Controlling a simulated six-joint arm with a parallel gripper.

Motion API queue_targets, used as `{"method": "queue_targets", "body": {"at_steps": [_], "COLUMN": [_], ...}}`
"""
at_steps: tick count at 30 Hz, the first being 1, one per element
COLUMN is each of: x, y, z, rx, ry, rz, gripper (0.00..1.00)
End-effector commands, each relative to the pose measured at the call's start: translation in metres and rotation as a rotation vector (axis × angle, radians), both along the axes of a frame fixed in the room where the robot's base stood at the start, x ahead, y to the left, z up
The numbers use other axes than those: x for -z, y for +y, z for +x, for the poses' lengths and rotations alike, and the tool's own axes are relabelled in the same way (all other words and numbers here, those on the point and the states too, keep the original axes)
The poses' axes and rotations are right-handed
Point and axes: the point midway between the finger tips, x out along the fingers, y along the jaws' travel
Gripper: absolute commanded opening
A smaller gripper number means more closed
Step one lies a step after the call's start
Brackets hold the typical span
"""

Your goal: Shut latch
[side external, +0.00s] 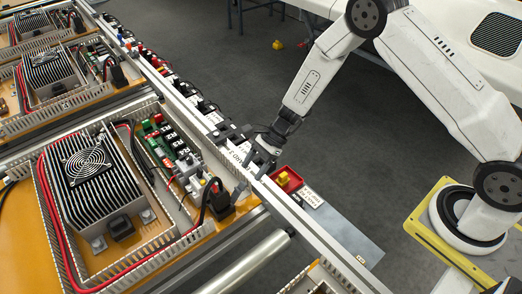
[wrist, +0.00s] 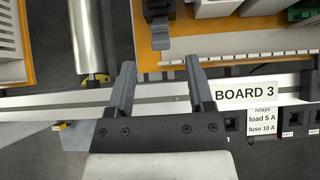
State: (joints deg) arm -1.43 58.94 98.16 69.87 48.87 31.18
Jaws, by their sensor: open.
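My gripper (side external: 252,168) is open and empty, above the metal rail beside the near circuit board. In the wrist view its two fingers (wrist: 160,68) are spread apart over the rail, left of the "BOARD 3" label. Just beyond the fingertips, between them in the picture, a dark block with a grey tab (wrist: 161,36) sticks out over the board's edge; it may be the latch. In the side view a black connector block (side external: 220,198) with a black cable sits at that board edge. I cannot tell from these frames whether the latch is open. No contact shows.
The metal rail (wrist: 60,100) runs across under the fingers. The "BOARD 3" label (wrist: 245,93) is fixed on it at right. A metal roller (wrist: 90,38) lies at left. A finned heatsink (side external: 92,178) and red wires fill the board.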

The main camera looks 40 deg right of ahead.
Motion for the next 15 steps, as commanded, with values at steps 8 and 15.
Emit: {"method": "queue_targets", "body": {"at_steps": [8, 15], "x": [0.024, 0.034], "y": [0.024, 0.033], "z": [0.000, 0.000], "rx": [-0.003, 0.000], "ry": [0.000, 0.000], "rz": [-0.001, -0.002], "gripper": [0.68, 0.68]}}
